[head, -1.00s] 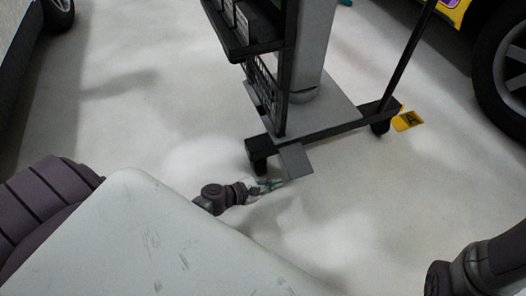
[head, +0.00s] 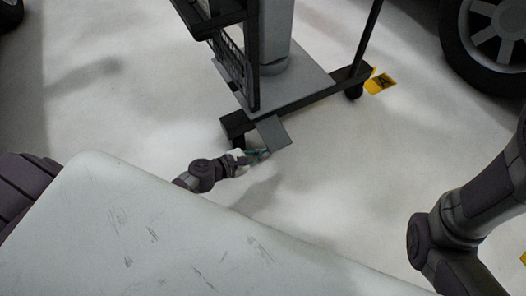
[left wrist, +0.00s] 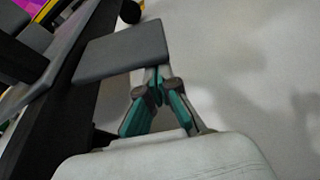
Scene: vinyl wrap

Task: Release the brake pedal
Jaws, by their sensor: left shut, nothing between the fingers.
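The brake pedal (head: 273,133) is a flat grey plate that juts from the low dark base of the wheeled cart, just above the floor. It shows large in the left wrist view (left wrist: 122,52). My left gripper (head: 265,154), with teal and grey fingers, is shut and empty at the pedal's near edge. In the left wrist view its fingertips (left wrist: 152,72) meet at that edge and seem to reach under the plate; I cannot tell whether they touch it. My right gripper is out of view; only part of its arm shows.
The cart's grey column (head: 270,35) and dark rack (head: 233,50) rise behind the pedal. A black caster (head: 354,91) stands near a yellow floor marker (head: 380,82). A vehicle wheel (head: 497,38) is at upper right. The floor (head: 345,165) right of the pedal is clear.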

